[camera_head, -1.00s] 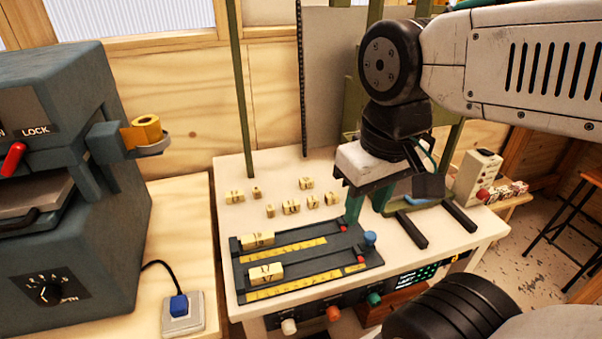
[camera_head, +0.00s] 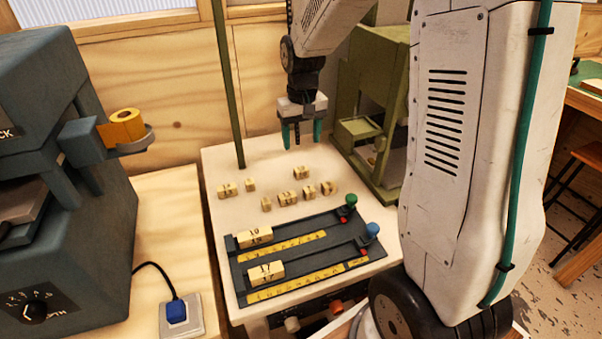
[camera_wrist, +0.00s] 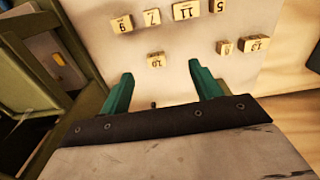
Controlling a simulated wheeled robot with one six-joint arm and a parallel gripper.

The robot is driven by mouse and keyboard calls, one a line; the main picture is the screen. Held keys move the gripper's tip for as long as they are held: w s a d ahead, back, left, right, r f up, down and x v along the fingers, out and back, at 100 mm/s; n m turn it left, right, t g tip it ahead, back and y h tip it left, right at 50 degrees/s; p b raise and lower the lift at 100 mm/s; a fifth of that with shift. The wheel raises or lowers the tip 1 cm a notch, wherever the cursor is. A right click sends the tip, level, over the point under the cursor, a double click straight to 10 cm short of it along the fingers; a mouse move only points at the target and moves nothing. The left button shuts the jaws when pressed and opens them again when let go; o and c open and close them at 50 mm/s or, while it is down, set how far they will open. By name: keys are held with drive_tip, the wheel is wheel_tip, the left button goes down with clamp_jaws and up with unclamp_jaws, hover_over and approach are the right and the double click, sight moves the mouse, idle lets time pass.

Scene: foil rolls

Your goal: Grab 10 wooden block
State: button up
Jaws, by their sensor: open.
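A small wooden block that appears to read 10 (camera_wrist: 156,60) lies on the pale table, just beyond and between my fingertips in the wrist view. In the head view it is the loose block farthest back (camera_head: 302,173). My gripper (camera_head: 302,140) is above and behind it, pointing down, open and empty; its green fingers also show in the wrist view (camera_wrist: 161,76). A longer block in the black rail fixture (camera_head: 254,236) also seems to read 10 on its top, with a second number on its side.
Other loose numbered blocks, including 11 (camera_wrist: 187,11), 7 (camera_wrist: 152,17) and 13 (camera_wrist: 257,43), lie close by. The black fixture (camera_head: 310,272) holds a block marked 17 (camera_head: 265,272). A green press (camera_head: 390,110) stands right of the gripper. A green post (camera_head: 229,90) rises at left.

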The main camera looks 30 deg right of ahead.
hover_over(301, 169)
drive_tip(key=f, duration=0.6)
drive_tip(key=shift+w+d+f, duration=0.1)
drive_tip(key=shift+d+f, duration=0.25)
drive_tip(key=f, duration=0.7)
drive_tip(key=shift+a+f, duration=0.25)
drive_tip(key=shift+f, duration=0.1)
drive_tip(key=c, duration=1)
